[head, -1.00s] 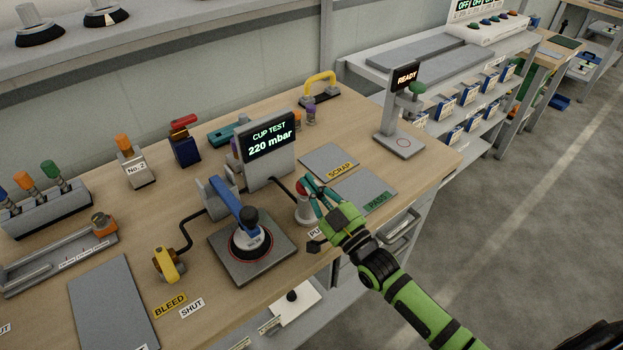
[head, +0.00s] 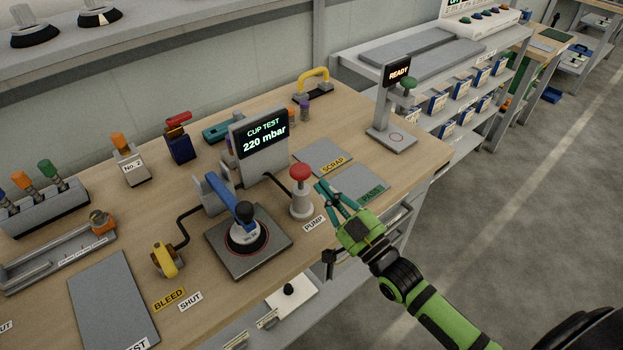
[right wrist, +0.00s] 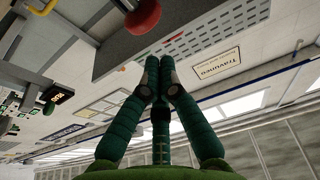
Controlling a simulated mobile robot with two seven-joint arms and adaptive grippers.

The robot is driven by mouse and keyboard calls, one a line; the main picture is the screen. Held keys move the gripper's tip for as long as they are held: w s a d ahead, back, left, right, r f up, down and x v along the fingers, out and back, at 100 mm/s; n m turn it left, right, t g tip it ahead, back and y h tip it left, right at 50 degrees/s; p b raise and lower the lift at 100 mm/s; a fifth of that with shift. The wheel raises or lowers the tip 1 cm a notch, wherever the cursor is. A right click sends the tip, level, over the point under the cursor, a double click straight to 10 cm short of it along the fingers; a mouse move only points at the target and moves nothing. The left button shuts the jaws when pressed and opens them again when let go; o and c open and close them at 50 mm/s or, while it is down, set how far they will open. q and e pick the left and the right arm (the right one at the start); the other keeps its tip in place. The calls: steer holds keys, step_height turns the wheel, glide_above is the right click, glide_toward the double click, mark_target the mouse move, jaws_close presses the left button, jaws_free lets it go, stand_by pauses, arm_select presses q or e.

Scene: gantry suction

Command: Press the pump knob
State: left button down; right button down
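The pump knob (head: 300,172) is a red round cap on a pale grey post, standing upright behind the PUMP label (head: 314,223). My right gripper (head: 325,188) is just to the right of the knob, apart from it, with its teal fingers pointing up and left. In the right wrist view the fingertips (right wrist: 159,62) meet with nothing between them, and the red knob (right wrist: 143,17) shows above them. The CUP TEST display (head: 265,134) reads 220 mbar. My left gripper is not in view.
A blue-armed suction cup (head: 245,234) stands on a grey plate left of the knob. The yellow bleed lever (head: 167,260) is farther left. The SCRAP pad (head: 325,156) and PASS pad (head: 362,183) lie behind and right of the knob. A READY post (head: 394,100) stands at the back right.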

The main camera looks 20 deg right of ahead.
steer(key=shift+v, duration=1.45)
steer(key=shift+r, duration=0.1)
